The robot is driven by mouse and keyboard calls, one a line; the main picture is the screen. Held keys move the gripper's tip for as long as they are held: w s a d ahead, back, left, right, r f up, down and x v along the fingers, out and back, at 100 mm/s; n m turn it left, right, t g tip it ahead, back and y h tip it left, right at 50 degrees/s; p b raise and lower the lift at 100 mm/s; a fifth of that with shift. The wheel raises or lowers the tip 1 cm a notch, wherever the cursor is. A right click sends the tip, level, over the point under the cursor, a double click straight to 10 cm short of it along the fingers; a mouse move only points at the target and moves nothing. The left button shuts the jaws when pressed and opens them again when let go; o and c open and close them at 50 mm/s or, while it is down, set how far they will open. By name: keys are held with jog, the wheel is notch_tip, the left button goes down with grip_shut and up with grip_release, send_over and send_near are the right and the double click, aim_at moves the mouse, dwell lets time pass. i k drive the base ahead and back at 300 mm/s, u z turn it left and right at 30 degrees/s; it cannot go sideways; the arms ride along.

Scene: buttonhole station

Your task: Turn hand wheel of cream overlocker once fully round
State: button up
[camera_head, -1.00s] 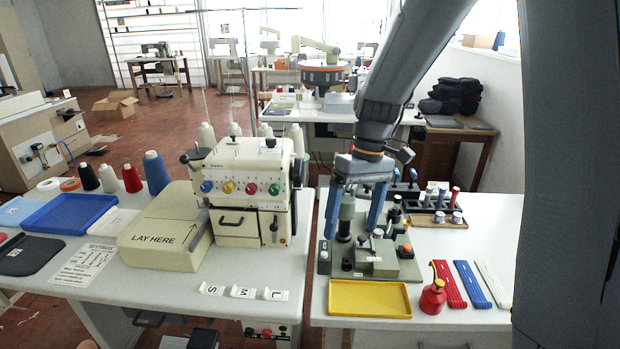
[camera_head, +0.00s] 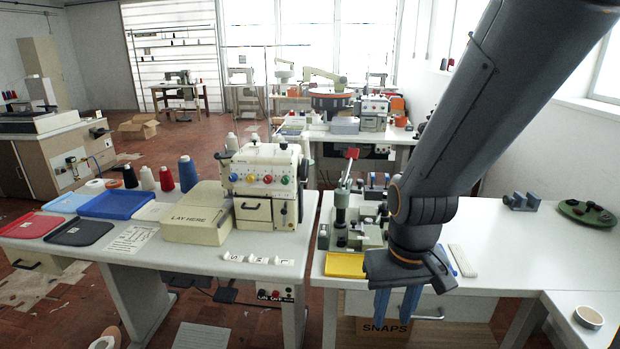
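The cream overlocker (camera_head: 253,212) stands on the left white table, with a row of coloured dials on its front. Its right side, with a dark part that may be the hand wheel (camera_head: 303,170), is seen nearly edge-on, so the wheel's face is hidden. My gripper (camera_head: 394,308) points down in front of the right table's front edge, well to the right of the overlocker and nearer to me. Its two blue fingers are apart with nothing seen between them.
A green-grey press (camera_head: 342,215) with a red-topped lever stands between overlocker and arm. A yellow tray (camera_head: 345,264) lies at the right table's front edge, partly behind my gripper. The cream box (camera_head: 197,226) marked LAY HERE adjoins the overlocker's left.

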aim_at(304, 169)
jog(key=u, duration=0.25)
jog(key=i, duration=1.05)
jog(key=z, duration=0.55)
